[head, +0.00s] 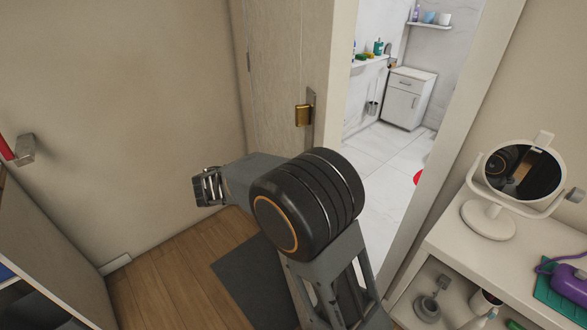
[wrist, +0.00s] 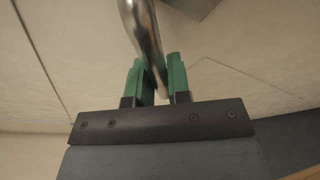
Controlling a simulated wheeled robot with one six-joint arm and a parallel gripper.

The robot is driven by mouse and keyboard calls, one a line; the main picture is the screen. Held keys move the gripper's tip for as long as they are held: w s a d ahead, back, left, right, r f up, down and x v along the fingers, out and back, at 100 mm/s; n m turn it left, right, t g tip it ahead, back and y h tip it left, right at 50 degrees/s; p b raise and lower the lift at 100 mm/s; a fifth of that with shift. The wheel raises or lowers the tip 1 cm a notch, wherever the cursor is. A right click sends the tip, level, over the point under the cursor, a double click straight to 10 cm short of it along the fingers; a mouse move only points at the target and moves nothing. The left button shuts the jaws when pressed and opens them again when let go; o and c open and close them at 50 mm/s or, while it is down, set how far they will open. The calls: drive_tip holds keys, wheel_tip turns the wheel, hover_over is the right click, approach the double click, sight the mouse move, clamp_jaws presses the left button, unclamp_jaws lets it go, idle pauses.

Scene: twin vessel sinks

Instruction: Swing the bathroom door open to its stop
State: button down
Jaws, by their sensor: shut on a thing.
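The bathroom door (head: 279,75) is a pale wood-toned panel left of the doorway in the head view. A brass-coloured fitting (head: 304,115) shows near its right edge. The doorway is uncovered enough to show the bathroom inside. In the wrist view, my gripper (wrist: 158,76) has two green fingers shut on a shiny metal door handle (wrist: 141,28). The handle runs up out of the picture between the fingers. A pale surface lies close behind it. In the head view I cannot make out the fingers or the held handle; my arm covers the lower part of the door.
A dark mat (head: 250,280) lies on the wood floor. A white shelf unit (head: 450,237) with a round mirror (head: 522,172) stands at right. The bathroom's tiled floor (head: 385,160) looks mostly clear.

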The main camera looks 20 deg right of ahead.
drive_tip(key=shift+w+a+r, duration=0.1)
drive_tip(key=shift+a, duration=0.45)
drive_tip(key=c, duration=1.1)
unclamp_jaws()
drive_tip(key=s+a+r, duration=0.1)
drive_tip(key=a+r, duration=0.1)
drive_tip(key=a, duration=1.1)
drive_tip(key=shift+s+a+p, duration=0.25)
drive_tip(key=shift+a+p, duration=0.1)
